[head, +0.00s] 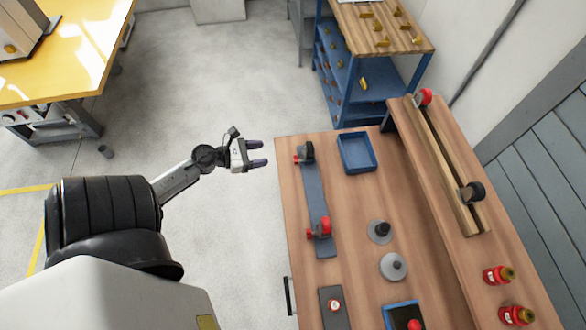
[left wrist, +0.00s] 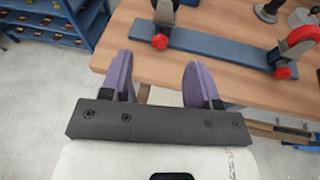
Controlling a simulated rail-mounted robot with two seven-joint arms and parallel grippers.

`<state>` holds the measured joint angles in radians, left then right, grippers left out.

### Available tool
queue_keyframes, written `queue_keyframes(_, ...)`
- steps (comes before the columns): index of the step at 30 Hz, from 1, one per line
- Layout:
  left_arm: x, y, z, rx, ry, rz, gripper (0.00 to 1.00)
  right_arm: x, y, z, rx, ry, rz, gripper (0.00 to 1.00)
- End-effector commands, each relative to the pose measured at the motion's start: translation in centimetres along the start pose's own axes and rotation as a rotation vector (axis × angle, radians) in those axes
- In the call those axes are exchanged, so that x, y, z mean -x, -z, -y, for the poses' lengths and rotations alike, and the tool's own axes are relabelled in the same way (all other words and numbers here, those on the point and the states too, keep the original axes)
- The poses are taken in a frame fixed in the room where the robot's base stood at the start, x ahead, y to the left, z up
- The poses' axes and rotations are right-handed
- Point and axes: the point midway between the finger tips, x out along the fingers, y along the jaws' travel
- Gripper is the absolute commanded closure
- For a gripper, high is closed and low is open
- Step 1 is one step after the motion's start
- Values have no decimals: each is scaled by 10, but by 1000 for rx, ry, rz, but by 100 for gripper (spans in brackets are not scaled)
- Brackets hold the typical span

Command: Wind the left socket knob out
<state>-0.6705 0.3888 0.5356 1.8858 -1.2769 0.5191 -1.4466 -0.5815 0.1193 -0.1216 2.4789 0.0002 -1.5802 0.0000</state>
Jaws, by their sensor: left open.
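A blue-grey bar (head: 316,195) lies on the wooden table and carries a socket block at each end. The block at its far end is dark (head: 307,151) with a small red knob (head: 297,159); this knob also shows in the left wrist view (left wrist: 160,41). The near-end block has a red part and another red knob (head: 311,234), seen at the right in the left wrist view (left wrist: 283,73). My left gripper (head: 258,155) is open and empty, left of the far-end knob and apart from it. Its purple fingers (left wrist: 157,72) point toward that knob. My right gripper is not in view.
A blue tray (head: 344,148) sits right of the bar. Grey round-based pieces (head: 393,267) stand at the near right. A raised shelf (head: 437,190) runs along the table's right side. Open floor lies left of the table edge.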

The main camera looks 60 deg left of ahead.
Motion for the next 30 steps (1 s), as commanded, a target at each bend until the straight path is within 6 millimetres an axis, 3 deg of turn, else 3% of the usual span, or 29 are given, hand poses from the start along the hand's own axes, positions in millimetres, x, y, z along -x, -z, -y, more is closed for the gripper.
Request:
queue_keyframes(1, 0, 17, -1, -52, 25, -27, 44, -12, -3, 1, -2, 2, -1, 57)
queue_keyframes(3, 3, 27, -3, -109, 55, -56, 44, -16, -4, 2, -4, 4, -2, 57)
queue_keyframes(10, -7, 38, -3, -178, 94, -89, 44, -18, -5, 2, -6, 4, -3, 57)
queue_keyframes(24, -91, 45, 4, -174, 93, -86, 44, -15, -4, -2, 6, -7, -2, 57)
queue_keyframes(30, -115, 48, 6, -172, 93, -87, 44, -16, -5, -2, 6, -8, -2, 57)
